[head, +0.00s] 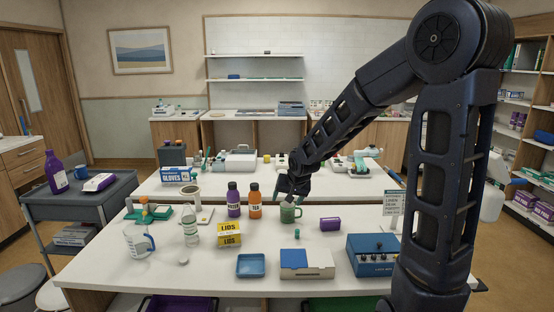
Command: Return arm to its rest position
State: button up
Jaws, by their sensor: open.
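My arm comes in from the right side of the head view, rises to a high elbow and slopes down to the left. My gripper (291,200) is at the far end of it, over the back part of the white table (215,272). It is open and I see nothing held in it. A green mug (288,215) stands just below the fingers. I cannot tell whether the fingers touch the mug or stay apart from it. The fingertips are small and dark in this view.
Left of the gripper stand an orange bottle (255,201) and a purple bottle (234,200). A purple cylinder (330,224) lies to the right. A blue box device (372,255), a blue tray (251,265) and a yellow lids box (229,233) are nearer. A second table with equipment is behind.

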jog(key=s+d+r+h, duration=0.1)
jog(key=s+d+r, duration=0.4)
jog(key=d, duration=0.3)
jog(key=s+d+r+h, duration=0.2)
jog(key=s+d+r, duration=0.25)
jog(key=d, duration=0.25)
jog(key=s+d+r, duration=0.3)
jog(key=s+d, duration=0.6)
jog(key=s, duration=0.5)
jog(key=shift+s+r+g, duration=0.2)
jog(key=shift+s+g, duration=0.15)
jog(key=shift+g, duration=0.05)
